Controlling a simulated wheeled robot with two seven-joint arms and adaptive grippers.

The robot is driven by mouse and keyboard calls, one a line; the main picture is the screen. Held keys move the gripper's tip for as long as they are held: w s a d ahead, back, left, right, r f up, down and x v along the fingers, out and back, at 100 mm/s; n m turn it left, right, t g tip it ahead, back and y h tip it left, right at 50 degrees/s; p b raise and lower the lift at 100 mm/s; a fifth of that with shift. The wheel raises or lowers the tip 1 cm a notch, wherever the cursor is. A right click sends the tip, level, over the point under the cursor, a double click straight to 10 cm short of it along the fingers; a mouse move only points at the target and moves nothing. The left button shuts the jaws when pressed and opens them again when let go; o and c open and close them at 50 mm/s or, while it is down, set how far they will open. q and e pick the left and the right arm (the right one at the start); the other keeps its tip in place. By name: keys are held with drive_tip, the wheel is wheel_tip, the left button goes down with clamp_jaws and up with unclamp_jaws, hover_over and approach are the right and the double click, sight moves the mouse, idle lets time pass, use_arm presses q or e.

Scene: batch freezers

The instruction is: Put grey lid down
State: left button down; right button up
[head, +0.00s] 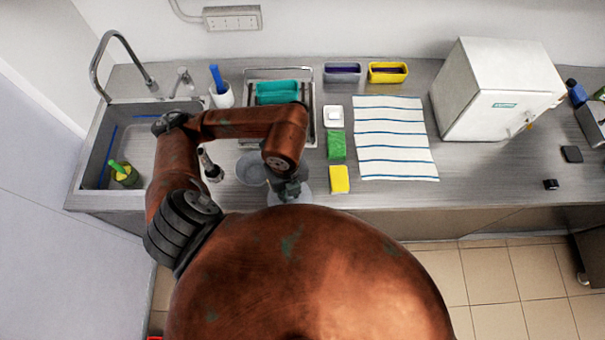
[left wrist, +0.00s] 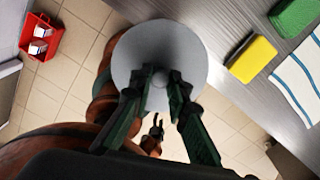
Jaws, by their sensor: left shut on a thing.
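The grey lid (left wrist: 160,45) is a round pale disc with a small knob in its middle. My left gripper (left wrist: 161,80) is shut on the knob. In the head view, the lid (head: 305,194) shows only in part behind my left gripper (head: 287,189) and my body, near the counter's front edge. In the left wrist view, floor shows around much of the lid, with the counter to its right. A dark claw (left wrist: 154,133), apparently my right gripper, shows small below the lid; its jaw state is unclear.
A round grey vessel (head: 250,168) stands on the counter left of the lid. A yellow sponge (head: 339,179) and green sponge (head: 336,146) lie to its right, beside a striped towel (head: 392,140). The sink (head: 140,150) is at left. Bare counter (head: 400,193) lies in front of the towel.

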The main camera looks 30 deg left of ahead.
use_arm(q)
drive_tip(key=w+a+f, duration=0.1)
drive_tip(key=w+f, duration=0.1)
drive_tip(key=w, duration=0.2)
drive_tip(key=w+a+f, duration=0.1)
drive_tip(key=w+f, duration=0.2)
drive_tip(key=w, duration=0.1)
drive_tip(key=w+a+f+p, duration=0.1)
drive_tip(key=w+f, duration=0.2)
drive_tip(key=shift+w+a+f, duration=0.1)
drive_tip(key=shift+w+f, duration=0.1)
drive_tip(key=shift+w, duration=0.2)
drive_tip(key=shift+w+a+f, duration=0.15)
drive_tip(key=shift+w+f, duration=0.35)
drive_tip(key=shift+f, duration=0.2)
wheel_tip(320, 180, down, 3)
drive_tip(key=shift+r+p, duration=0.1)
drive_tip(key=shift+p, duration=0.4)
drive_tip(key=shift+f, duration=0.3)
drive_tip(key=c, duration=1.8)
unclamp_jaws()
drive_tip(key=shift+c, duration=0.2)
